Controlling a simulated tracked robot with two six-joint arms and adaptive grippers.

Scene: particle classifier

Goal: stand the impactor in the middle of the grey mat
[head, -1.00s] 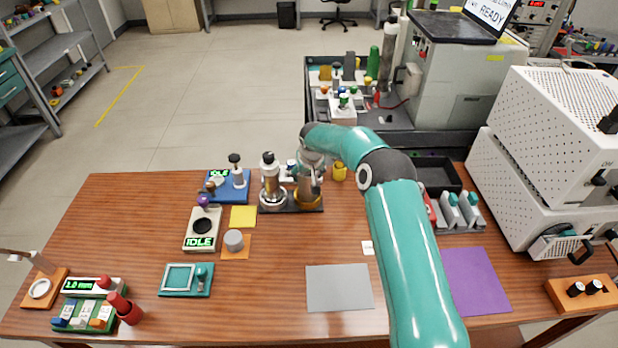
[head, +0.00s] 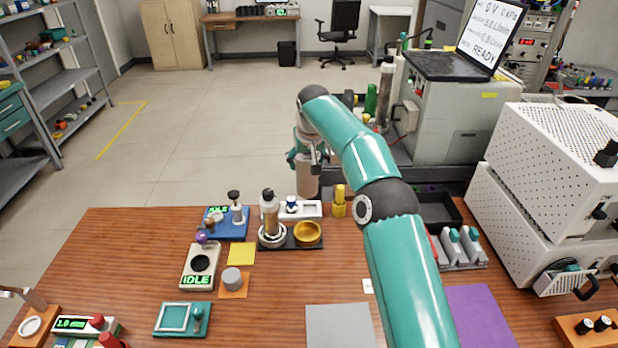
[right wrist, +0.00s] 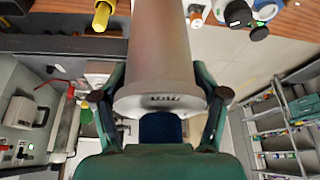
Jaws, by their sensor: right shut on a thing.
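The impactor, a brownish-grey metal cylinder (head: 307,182), hangs upright in my right gripper (head: 309,153) above the back edge of the table. In the right wrist view the cylinder (right wrist: 160,45) fills the middle, with the fingers of my right gripper (right wrist: 164,100) shut on both sides of it. The grey mat (head: 340,326) lies flat and bare at the front of the table, partly cut off by the picture's bottom edge. My left gripper is not in view.
A dark stand (head: 290,243) holds a second metal cylinder (head: 270,214) and an empty gold cup (head: 308,232). A yellow post (head: 339,200) stands close by. My right arm crosses near the grey mat, and a purple mat (head: 482,318) lies beyond it. Table between stand and grey mat is clear.

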